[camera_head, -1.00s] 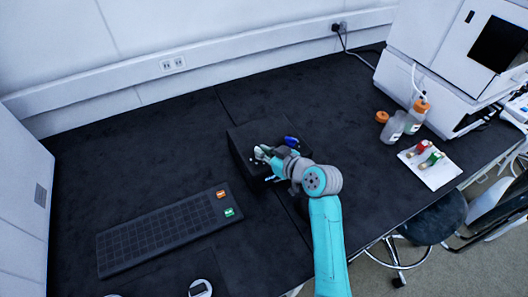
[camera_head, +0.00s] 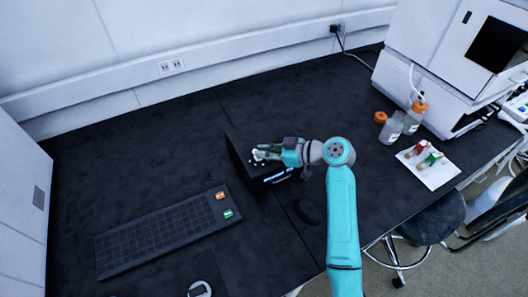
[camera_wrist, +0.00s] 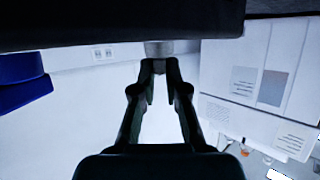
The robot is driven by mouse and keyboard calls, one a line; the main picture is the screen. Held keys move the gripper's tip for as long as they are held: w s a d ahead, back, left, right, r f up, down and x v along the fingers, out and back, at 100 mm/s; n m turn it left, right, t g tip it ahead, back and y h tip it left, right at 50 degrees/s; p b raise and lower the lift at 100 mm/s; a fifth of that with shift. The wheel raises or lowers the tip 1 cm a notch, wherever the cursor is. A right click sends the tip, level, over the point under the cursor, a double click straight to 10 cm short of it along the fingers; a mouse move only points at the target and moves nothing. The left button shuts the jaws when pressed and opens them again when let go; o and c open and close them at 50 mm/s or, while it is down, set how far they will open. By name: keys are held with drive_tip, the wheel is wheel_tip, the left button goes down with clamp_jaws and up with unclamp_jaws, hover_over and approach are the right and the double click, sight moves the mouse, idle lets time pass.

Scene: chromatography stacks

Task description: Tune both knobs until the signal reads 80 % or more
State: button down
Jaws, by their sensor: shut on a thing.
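A black box-shaped instrument (camera_head: 238,165) stands in the middle of the bench, with a lit blue display (camera_head: 277,179) on its front. The reading is too small to make out. My gripper (camera_head: 264,154) is over the box. In the wrist view, my gripper (camera_wrist: 160,68) is shut on a grey knob (camera_wrist: 158,48) below the dark body of the instrument. A blue knob (camera_wrist: 24,82) is at the left of the wrist view, apart from my fingers. In the head view my arm covers the blue knob.
A dark rack (camera_head: 165,228) with an orange block and a green block lies at front left. Bottles (camera_head: 391,130) and a white sheet (camera_head: 437,175) with red and green items are at right. A dark rounded object (camera_head: 308,211) lies near the bench's front edge.

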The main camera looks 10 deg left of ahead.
drive_tip(key=shift+n+g, duration=0.4)
drive_tip(key=shift+g, duration=0.1)
drive_tip(key=c, duration=1.2)
unclamp_jaws()
drive_tip(key=shift+d, duration=0.1)
drive_tip(key=v, duration=1.2)
